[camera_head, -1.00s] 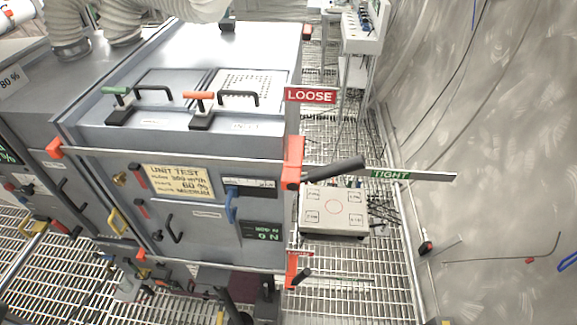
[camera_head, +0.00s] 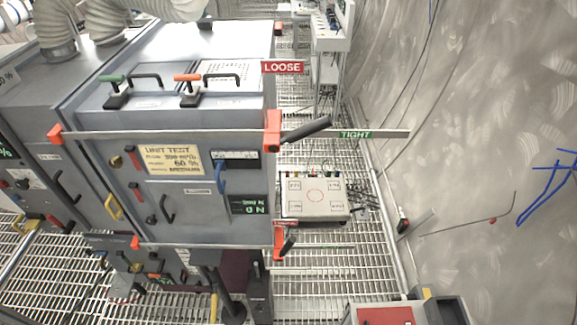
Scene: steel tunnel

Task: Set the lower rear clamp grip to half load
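A grey cabinet (camera_head: 90,205) carries orange clamp brackets at its front corners. The upper right clamp (camera_head: 273,130) has a black grip (camera_head: 306,129) tilted up to the right, between a red LOOSE plate (camera_head: 283,67) and a green TIGHT plate (camera_head: 355,134). The lower right clamp (camera_head: 279,243) has a small black grip (camera_head: 288,243) tilted up to the right. A small red plate (camera_head: 285,223) sits just above it; its lettering is too small to read surely. I cannot tell which clamp counts as rear. Neither of my grippers shows.
A flat white box (camera_head: 316,199) with cables stands right of the cabinet over the grating floor. A grey case with a red panel (camera_head: 386,315) is at the bottom right. A curved metal wall (camera_head: 480,150) bounds the right side. Grating between is partly clear.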

